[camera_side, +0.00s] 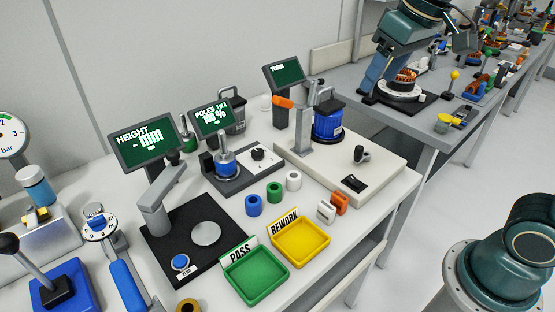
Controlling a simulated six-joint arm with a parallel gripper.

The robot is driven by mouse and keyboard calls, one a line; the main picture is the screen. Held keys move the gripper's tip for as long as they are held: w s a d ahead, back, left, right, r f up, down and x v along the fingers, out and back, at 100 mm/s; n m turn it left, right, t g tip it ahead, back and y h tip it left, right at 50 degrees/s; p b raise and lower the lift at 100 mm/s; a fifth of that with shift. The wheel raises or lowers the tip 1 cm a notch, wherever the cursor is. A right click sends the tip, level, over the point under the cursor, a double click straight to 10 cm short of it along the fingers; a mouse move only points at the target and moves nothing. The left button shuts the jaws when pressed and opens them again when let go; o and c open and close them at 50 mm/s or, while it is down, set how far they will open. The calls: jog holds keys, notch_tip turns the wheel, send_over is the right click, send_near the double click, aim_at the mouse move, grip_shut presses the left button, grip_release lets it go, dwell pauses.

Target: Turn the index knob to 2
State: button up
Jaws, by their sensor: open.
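A round white dial (100,229) with small dark marks around its rim stands at the left of the bench. A black knob (258,154) also sits on a small white panel under the "POLES" display (213,117). My gripper is not in view.
A blue lever handle (127,287) lies just in front of the dial. A black plate with a grey post (153,215) stands to its right. Green (256,277) and yellow (300,243) trays sit at the front edge. Blue, green and white rings (293,181) stand mid-bench.

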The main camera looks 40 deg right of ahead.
jog(key=w+a+f+g, duration=0.1)
jog(key=w+f, duration=0.1)
jog(key=w, duration=0.5)
jog(key=w+a+f+g, duration=0.1)
jog(key=w+f, duration=0.1)
jog(key=w, duration=0.6)
jog(key=w+a+f, duration=0.2)
jog(key=w+f, duration=0.1)
jog(key=w, duration=0.4)
jog(key=shift+w+a+g, duration=0.1)
jog(key=shift+w+g, duration=0.05)
jog(key=shift+g, duration=0.25)
jog(key=g, duration=0.1)
send_over(258, 151)
notch_tip(258, 151, down, 7)
jog(key=shift+a+f, duration=0.1)
jog(key=shift+f, duration=0.4)
notch_tip(258, 151, down, 14)
jog(key=shift+r, duration=0.1)
jog(key=shift+c, duration=0.3)
